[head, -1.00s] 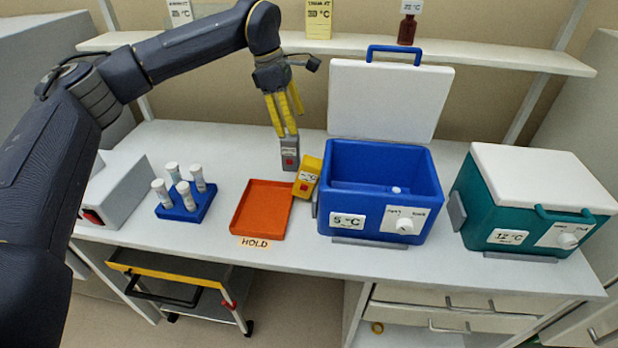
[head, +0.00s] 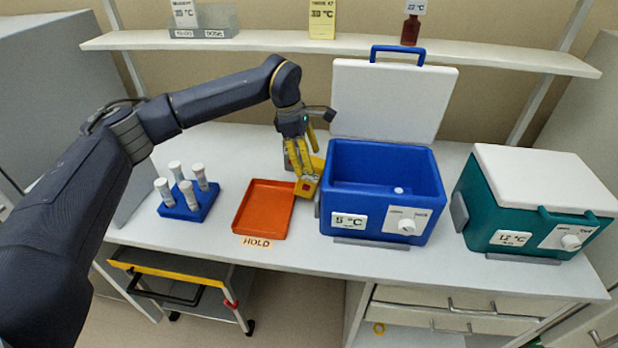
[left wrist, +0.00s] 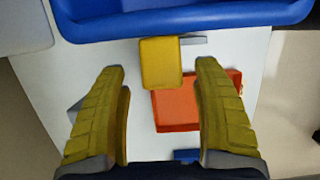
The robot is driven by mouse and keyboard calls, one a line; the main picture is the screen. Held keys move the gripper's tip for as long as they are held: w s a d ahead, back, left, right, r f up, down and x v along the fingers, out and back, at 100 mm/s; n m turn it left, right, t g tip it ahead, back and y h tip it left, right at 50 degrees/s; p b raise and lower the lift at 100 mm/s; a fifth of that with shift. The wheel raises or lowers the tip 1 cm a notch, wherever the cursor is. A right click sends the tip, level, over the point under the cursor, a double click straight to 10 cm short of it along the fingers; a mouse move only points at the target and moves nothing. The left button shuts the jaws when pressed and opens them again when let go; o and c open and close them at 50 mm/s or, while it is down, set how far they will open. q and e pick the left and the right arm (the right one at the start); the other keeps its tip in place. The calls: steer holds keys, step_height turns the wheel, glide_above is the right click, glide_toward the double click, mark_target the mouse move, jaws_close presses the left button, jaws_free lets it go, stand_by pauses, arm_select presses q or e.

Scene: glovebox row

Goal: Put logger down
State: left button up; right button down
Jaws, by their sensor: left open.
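The yellow logger (head: 306,187) with a red button stands on the bench between the orange tray and the blue cooler. My left gripper (head: 304,170) is over it in the head view, its yellow fingers partly covering it. In the left wrist view, my left gripper (left wrist: 162,75) is open. The yellow logger (left wrist: 161,63) shows in the gap between the fingertips, a little beyond them, with neither finger visibly touching it. A grey device behind the fingers is mostly hidden in the head view. My right gripper is out of view.
The orange HOLD tray (head: 245,222) is empty, left of the logger. The blue 5 °C cooler (head: 350,195) stands open close on the right. A blue rack (head: 206,205) holds several white-capped tubes. A teal cooler (head: 475,215) is closed at the right.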

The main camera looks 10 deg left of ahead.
mark_target(309, 177)
arm_select(q)
steer(key=shift+x, duration=2.45)
steer(key=shift+s, duration=0.15)
steer(key=c, duration=1.4)
steer(key=shift+o, duration=0.2)
steer(key=shift+r, duration=0.1)
